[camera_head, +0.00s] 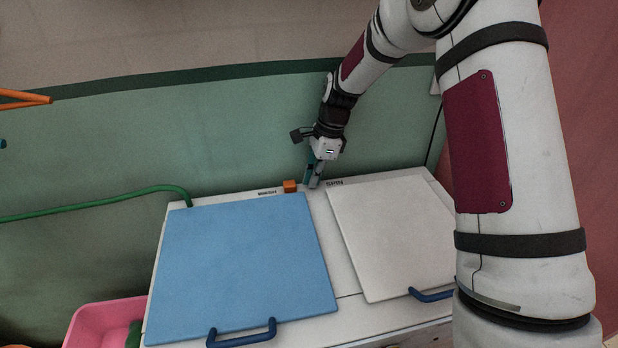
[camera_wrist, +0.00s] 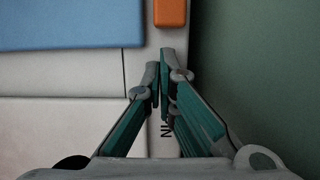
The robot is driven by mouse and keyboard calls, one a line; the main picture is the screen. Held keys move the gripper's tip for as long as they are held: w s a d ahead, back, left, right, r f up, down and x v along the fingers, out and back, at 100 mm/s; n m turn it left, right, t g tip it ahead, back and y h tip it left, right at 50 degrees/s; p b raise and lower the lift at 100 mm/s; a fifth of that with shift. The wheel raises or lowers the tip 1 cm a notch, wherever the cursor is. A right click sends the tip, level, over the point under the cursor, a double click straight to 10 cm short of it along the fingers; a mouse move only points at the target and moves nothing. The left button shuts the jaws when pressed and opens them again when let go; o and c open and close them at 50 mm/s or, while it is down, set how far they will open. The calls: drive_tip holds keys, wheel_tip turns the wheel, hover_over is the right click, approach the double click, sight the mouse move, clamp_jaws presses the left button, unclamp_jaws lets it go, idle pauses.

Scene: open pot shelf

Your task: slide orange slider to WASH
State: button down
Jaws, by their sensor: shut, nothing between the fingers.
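The orange slider (camera_head: 290,186) is a small block on the narrow white strip at the back of the cabinet top, between two printed labels. The left label (camera_head: 270,191) and right label (camera_head: 335,183) are too small to read surely. My gripper (camera_head: 311,185) is shut and empty, pointing down just right of the slider. In the wrist view, the slider (camera_wrist: 171,13) is at the top edge, partly cut off. The closed fingertips (camera_wrist: 161,58) are below it there, with a small gap. Some dark letters (camera_wrist: 167,131) show partly between the fingers.
A blue lid (camera_head: 240,265) with a blue handle covers the cabinet's left side. A pale lid (camera_head: 395,235) covers the right. A green wall (camera_head: 220,130) stands close behind the strip. A green hose (camera_head: 100,203) and pink bin (camera_head: 95,320) are at left.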

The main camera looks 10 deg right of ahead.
drive_tip(key=d, duration=0.1)
drive_tip(key=d+r, duration=0.1)
drive_tip(key=shift+w+d+r, duration=0.1)
drive_tip(key=shift+d+r, duration=0.15)
drive_tip(key=shift+d, duration=0.1)
drive_tip(key=v, duration=0.8)
drive_tip(key=shift+r+p, duration=0.25)
drive_tip(key=shift+p, duration=0.15)
drive_tip(key=s+r+n+t+h+p, duration=0.3)
drive_tip(key=s+r+n, duration=0.6)
drive_tip(key=s+r, duration=1)
drive_tip(key=s+r+n+p, duration=0.1)
drive_tip(key=s+n, duration=0.3)
drive_tip(key=s, duration=0.6)
drive_tip(key=s+d+r+n+t+p, duration=0.1)
drive_tip(key=s+n+p, duration=0.3)
drive_tip(key=s, duration=0.7)
drive_tip(key=shift+r+n, duration=0.3)
drive_tip(key=shift+n, duration=0.2)
